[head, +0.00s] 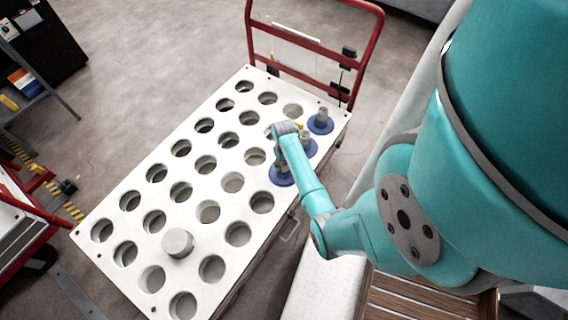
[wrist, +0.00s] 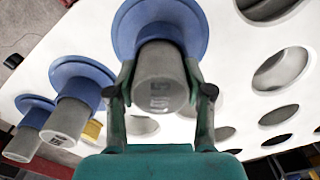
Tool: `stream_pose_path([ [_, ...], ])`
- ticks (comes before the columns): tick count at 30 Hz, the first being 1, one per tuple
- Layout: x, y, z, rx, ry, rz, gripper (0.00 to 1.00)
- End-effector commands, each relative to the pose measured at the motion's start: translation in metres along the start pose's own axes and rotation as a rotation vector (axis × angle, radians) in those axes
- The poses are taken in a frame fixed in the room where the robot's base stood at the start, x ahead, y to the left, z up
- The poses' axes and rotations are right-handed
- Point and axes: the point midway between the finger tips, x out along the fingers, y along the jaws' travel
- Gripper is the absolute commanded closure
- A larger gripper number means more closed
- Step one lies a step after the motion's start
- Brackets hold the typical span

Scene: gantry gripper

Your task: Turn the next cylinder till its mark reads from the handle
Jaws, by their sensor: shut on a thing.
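A row of grey cylinders with blue collars stands along the right edge of the white holed cart top, near the red handle (head: 318,52). My gripper (wrist: 161,76) is shut on the nearest one (wrist: 160,92), one finger on each side. Its raised mark faces the wrist camera, but I cannot read it surely. In the head view my arm partly covers this cylinder, and its blue collar (head: 280,179) shows. A middle cylinder (wrist: 70,115) and a far cylinder (wrist: 25,146) stand to its left in the wrist view, each with a dark mark. The far one also shows in the head view (head: 321,115).
The white cart top (head: 105,205) has several rows of open round holes. A plain grey cylinder (head: 178,242) stands toward its near end. A small yellow part (wrist: 92,130) shows beside the middle cylinder. A red cart (head: 30,210) stands at the left, with grey floor between.

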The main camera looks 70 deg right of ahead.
Motion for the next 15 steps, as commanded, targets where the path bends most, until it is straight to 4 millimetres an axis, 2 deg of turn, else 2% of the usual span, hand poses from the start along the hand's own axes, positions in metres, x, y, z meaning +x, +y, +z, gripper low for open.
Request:
stream_pose_path([
  [6, -0.0006, -0.0001, -0.0007, 0.169, 0.001, 0.000, 1.00],
  [15, -0.0006, 0.0000, -0.0007, 0.197, 0.002, 0.000, 1.00],
])
